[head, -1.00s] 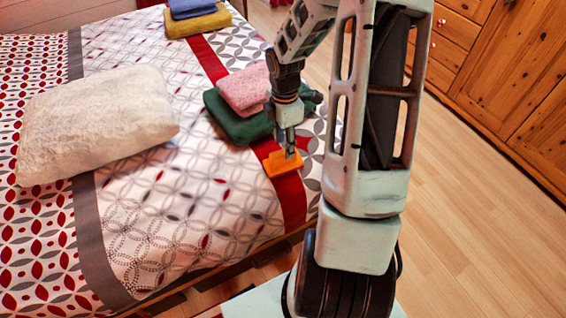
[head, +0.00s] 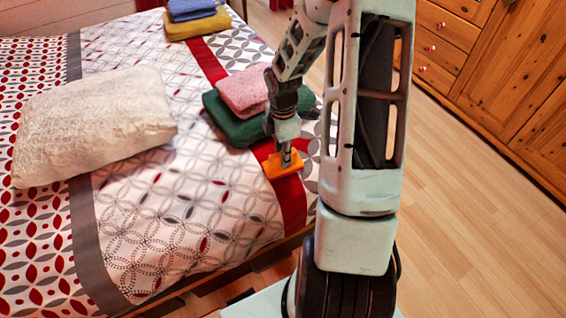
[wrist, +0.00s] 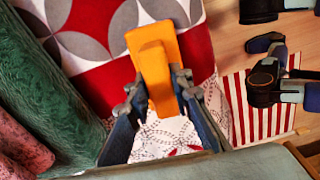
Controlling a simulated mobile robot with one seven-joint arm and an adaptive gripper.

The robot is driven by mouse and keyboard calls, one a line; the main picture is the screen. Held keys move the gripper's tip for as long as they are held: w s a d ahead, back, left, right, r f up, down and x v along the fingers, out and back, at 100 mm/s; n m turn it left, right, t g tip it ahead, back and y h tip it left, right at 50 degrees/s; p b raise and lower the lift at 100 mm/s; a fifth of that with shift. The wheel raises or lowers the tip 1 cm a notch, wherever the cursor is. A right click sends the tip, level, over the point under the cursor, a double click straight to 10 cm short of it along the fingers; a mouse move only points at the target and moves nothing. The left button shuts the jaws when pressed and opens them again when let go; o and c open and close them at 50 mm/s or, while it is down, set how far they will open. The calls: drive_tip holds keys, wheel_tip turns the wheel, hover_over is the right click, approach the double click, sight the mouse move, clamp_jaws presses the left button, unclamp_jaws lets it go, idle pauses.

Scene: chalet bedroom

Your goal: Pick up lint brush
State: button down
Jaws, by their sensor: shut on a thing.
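The lint brush is an orange block-like thing (head: 281,167) over the red stripe near the bed's right edge. In the wrist view the orange lint brush (wrist: 152,55) stands out between my fingers, its narrower end toward the gripper. My gripper (head: 286,158) points down at it in the head view and is shut on it. In the wrist view the two fingers of my gripper (wrist: 158,98) close on its sides. I cannot tell whether the brush still touches the bedspread.
A green folded cloth (head: 232,125) with a pink one (head: 243,92) on top lies close behind my gripper. A white pillow (head: 92,122) lies on the left. Yellow (head: 197,24) and blue (head: 192,8) cloths lie at the far end. Wooden drawers stand at the right across bare floor.

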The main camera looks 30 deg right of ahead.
drive_tip(key=shift+r, duration=0.1)
drive_tip(key=shift+r, duration=0.2)
wheel_tip(320, 180, up, 3)
drive_tip(key=shift+s+a+r+p, duration=0.1)
drive_tip(key=shift+r+p, duration=0.05)
drive_tip(key=shift+p, duration=0.5)
drive_tip(key=s+a+r+p, duration=0.3)
drive_tip(key=s+a+r, duration=0.6)
drive_tip(key=s, duration=0.1)
drive_tip(key=shift+a, duration=0.15)
drive_tip(key=c, duration=2.5)
unclamp_jaws()
drive_tip(key=shift+c, duration=1.2)
clamp_jaws()
